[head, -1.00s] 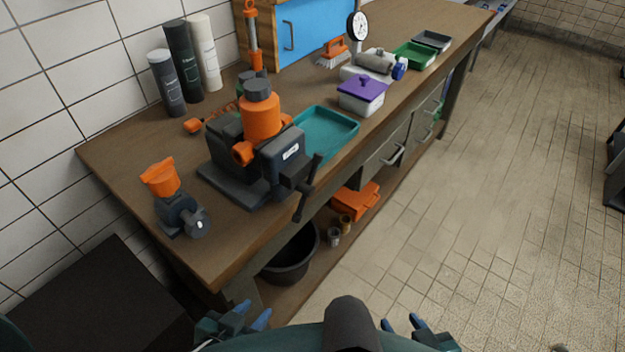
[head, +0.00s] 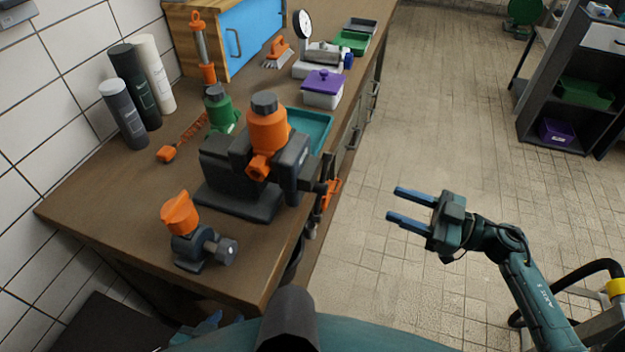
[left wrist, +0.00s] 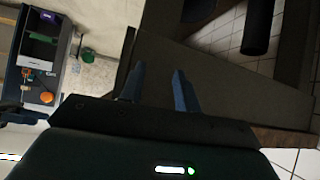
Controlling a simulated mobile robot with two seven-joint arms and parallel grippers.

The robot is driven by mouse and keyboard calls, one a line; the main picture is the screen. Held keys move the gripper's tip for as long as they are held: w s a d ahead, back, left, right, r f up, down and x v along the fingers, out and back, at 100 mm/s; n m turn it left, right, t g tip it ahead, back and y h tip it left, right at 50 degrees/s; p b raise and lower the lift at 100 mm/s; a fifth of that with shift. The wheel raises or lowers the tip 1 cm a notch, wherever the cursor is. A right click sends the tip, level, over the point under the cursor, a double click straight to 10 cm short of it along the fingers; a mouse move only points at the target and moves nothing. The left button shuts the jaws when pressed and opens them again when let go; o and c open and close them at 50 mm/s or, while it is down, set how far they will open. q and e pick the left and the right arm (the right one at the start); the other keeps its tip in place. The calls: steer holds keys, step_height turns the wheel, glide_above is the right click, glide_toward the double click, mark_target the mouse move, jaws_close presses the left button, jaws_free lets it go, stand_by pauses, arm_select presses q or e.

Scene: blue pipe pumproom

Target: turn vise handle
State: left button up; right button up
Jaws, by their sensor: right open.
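A dark grey vise (head: 237,195) stands on the bench near its front edge. An orange valve body (head: 268,128) with a grey cap sits at its jaws. The dark vise handle (head: 326,189) is at the vise's right end, beyond the bench's front edge, and shows only in part. My right gripper (head: 393,204) is open and empty over the floor, right of the handle and apart from it. My left gripper (head: 208,326) shows only in part at the bottom edge of the head view. In the left wrist view its fingers (left wrist: 158,88) are apart with nothing between them.
The wooden bench (head: 110,215) also carries a small orange-topped valve (head: 183,228), a green bottle (head: 219,110), a teal tray (head: 312,128) and a purple-lidded box (head: 323,90). Open tiled floor lies right of the bench. A dark shelf (head: 548,100) stands at far right.

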steer(key=g, duration=0.2)
arm_select(q)
steer(key=b, duration=0.3)
steer(key=shift+w+d+f+m+t+h+b, duration=0.25)
steer(key=shift+d+m+t+h+b, duration=0.05)
steer(key=shift+d, duration=0.05)
arm_select(e)
glide_toward(316, 186)
steer(key=shift+n, duration=0.3)
steer(key=x, duration=0.4)
steer(key=f+x, duration=0.1)
steer(key=x, duration=0.1)
steer(key=shift+w+d, duration=0.2)
steer(key=shift+w, duration=0.1)
steer(key=shift+c, duration=0.5)
arm_select(q)
steer(key=shift+f, duration=0.2)
arm_select(e)
jaws_close()
